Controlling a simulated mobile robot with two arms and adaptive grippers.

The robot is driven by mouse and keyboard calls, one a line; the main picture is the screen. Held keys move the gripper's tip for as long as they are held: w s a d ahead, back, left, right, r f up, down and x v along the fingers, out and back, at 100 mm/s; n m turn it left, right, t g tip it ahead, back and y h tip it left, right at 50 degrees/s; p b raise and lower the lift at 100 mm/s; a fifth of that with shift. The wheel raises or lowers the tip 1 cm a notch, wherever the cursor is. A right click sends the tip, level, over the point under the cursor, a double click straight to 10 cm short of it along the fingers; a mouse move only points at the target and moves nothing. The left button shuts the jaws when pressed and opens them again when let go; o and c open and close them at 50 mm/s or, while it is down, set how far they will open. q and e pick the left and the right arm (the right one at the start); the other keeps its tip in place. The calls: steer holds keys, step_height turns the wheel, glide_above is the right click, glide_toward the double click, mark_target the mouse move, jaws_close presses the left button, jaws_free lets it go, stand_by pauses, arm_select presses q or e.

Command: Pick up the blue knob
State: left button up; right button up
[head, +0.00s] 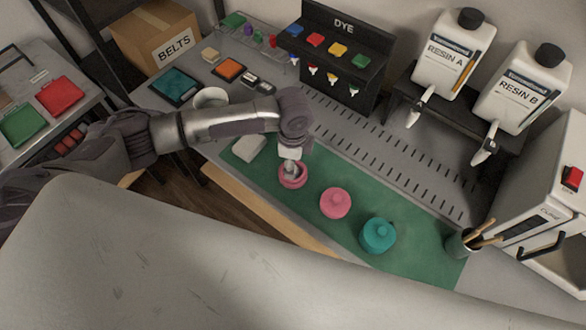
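A blue block-like piece (295,31), which may be the blue knob, sits at the left end of the top of the black DYE rack (343,27). A teal-blue round piece with a small knob on top (378,236) stands on the green mat (410,259). My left gripper (291,166) points down at a pink round piece (293,180) on the mat, well short of the rack. The gripper overlaps the pink piece; its fingers are too small to tell whether it grips it. My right gripper is not in view.
A second pink piece with a knob (335,203) stands between the other round pieces. Resin A (447,55) and Resin B (521,88) bottles stand on a black stand at the back right. A cup of sticks (460,243) is at the right. The perforated bench (405,160) behind the mat is clear.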

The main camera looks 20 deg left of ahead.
arm_select(q)
steer(key=shift+f, duration=1)
steer(key=shift+s, duration=0.2)
steer(key=c, duration=1)
steer(key=shift+w+r, duration=0.15)
